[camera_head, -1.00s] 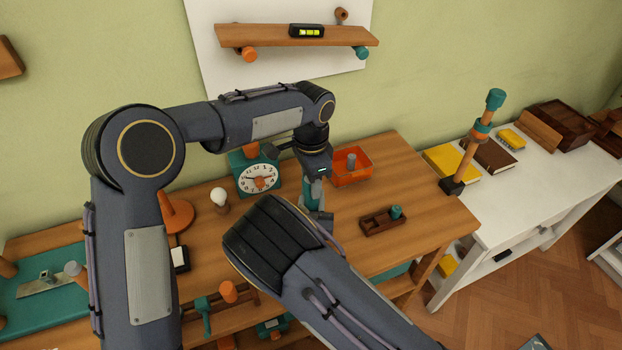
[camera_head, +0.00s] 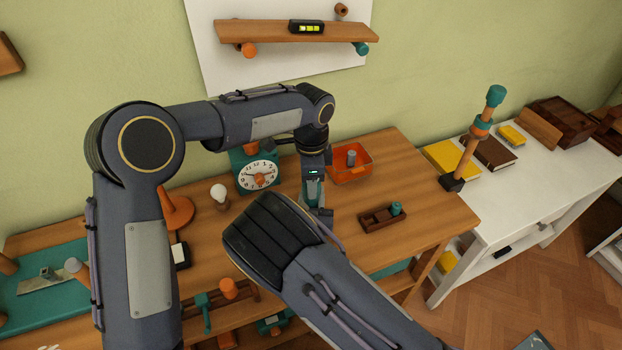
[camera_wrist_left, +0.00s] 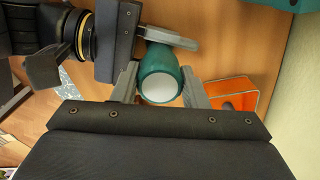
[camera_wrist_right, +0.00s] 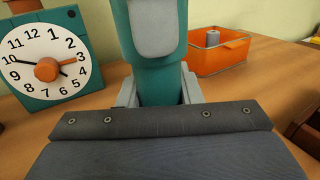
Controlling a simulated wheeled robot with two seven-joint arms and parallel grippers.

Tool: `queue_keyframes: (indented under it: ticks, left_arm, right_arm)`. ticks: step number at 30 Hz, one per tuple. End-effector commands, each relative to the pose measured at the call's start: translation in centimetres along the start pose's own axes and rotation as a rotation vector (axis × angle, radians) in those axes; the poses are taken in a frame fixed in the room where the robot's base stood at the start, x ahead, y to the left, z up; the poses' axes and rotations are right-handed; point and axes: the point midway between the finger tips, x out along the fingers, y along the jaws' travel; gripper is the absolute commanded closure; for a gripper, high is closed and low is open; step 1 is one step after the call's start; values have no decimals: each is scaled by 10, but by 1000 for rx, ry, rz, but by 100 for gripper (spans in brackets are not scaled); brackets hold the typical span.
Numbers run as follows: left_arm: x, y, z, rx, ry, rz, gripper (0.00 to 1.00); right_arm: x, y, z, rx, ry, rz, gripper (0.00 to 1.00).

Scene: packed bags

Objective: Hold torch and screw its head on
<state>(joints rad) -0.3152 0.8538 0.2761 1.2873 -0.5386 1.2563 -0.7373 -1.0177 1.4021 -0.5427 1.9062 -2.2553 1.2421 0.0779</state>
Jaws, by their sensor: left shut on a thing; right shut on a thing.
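The teal torch (camera_head: 312,191) stands upright above the wooden bench. My left gripper (camera_head: 313,181) points down on its upper end. In the left wrist view, the torch head (camera_wrist_left: 160,76) with its pale round end sits between the left fingers. My right gripper (camera_wrist_right: 160,92) is shut on the torch body (camera_wrist_right: 158,84) from the side, below the left one. A grey left finger (camera_wrist_right: 153,28) covers part of the head in the right wrist view. My right forearm hides most of the right gripper in the head view. The joint between head and body cannot be seen clearly.
A teal clock (camera_head: 257,172) stands left of the torch and an orange bin (camera_head: 350,166) right of it. A light bulb (camera_head: 219,194) is further left.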

Motion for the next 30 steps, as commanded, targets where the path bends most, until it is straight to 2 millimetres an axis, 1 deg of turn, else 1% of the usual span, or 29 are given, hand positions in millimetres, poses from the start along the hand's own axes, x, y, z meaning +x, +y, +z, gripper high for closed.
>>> queue_keyframes:
  ticks: [1, 3, 11, 12, 18, 25, 27, 30]
  left_arm:
    - [0, 0, 0, 127, 3, 2, 86]
    - [0, 0, 0, 326, 2, 2, 86]
    - [0, -1, 0, 1057, 3, 2, 86]
    - [0, -1, -1, 1171, 3, 1, 86]
    - [0, -2, -2, 1704, 3, 0, 86]
    - [4, 0, -3, 2253, 11, 6, 86]
    - [6, 2, -4, 2365, 18, 12, 86]
    - [5, 2, -4, 2458, 18, 12, 86]
  right_arm:
    - [0, 0, 0, 0, 0, 0, 100]
    - [0, 0, 0, 0, 0, 0, 100]
    - [0, 0, 0, 0, 0, 0, 100]
    - [0, 0, 0, 0, 0, 0, 100]
    - [0, 0, 0, 0, 0, 0, 100]
    - [0, 0, 0, 0, 1, 0, 100]
    - [0, 0, 0, -1, 1, 0, 100]
    - [0, 0, 0, -1, 0, 1, 100]
